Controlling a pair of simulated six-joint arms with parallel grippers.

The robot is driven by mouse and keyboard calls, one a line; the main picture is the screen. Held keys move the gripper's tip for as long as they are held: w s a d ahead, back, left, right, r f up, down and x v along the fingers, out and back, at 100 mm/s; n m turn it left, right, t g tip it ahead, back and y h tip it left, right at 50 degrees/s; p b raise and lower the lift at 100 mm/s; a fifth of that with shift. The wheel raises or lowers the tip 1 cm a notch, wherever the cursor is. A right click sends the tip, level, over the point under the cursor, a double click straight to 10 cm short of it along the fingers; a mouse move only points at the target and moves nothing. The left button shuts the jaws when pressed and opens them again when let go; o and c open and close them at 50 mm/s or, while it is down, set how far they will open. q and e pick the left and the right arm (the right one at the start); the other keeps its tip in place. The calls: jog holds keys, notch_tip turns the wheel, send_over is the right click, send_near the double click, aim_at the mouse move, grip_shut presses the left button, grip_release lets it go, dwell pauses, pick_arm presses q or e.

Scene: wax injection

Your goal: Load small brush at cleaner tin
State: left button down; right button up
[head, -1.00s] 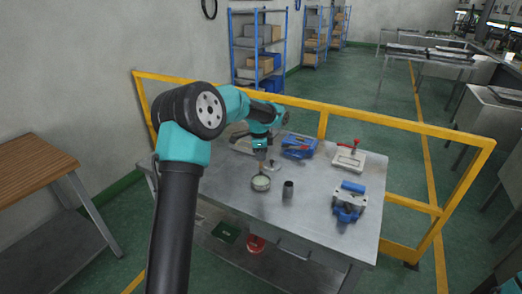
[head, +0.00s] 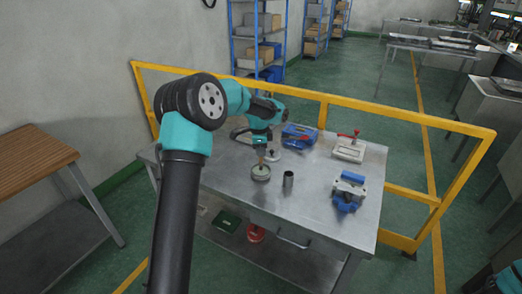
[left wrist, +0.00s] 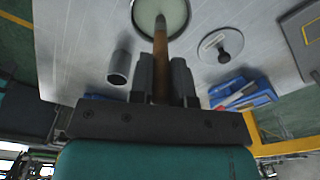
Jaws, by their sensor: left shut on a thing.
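My left gripper (head: 261,146) is shut on the small brush (head: 261,160) and holds it upright, tip down, above the round cleaner tin (head: 260,177). In the left wrist view the brush (left wrist: 160,45) has a brown handle between the dark fingers (left wrist: 163,78). Its dark tip overlaps the pale green contents of the tin (left wrist: 177,12). I cannot tell whether the tip touches the contents. A round lid with a knob (left wrist: 210,44) lies flat beside the tin. My right gripper is not in view.
A dark open cylinder (head: 288,180) stands right of the tin. A yellow rail (head: 400,118) runs behind the table.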

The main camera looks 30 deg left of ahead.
pick_arm(q)
jog(key=shift+f, duration=0.65)
dwell(1.9)
jog(key=shift+r, duration=3.6)
jog(key=s+d+r+n, duration=0.2)
jog(key=s+d+n, duration=0.1)
jog(key=d, duration=0.8)
jog(key=s+d+r+n, duration=0.2)
jog(key=s+d+n, duration=0.2)
jog(key=d, duration=0.8)
jog(key=s+d+r+n, duration=0.3)
jog(key=d+n, duration=0.2)
jog(key=d, duration=0.6)
jog(key=shift+s+d+y, duration=0.25)
jog(key=shift+s+y, duration=0.1)
jog(key=shift+y, duration=0.05)
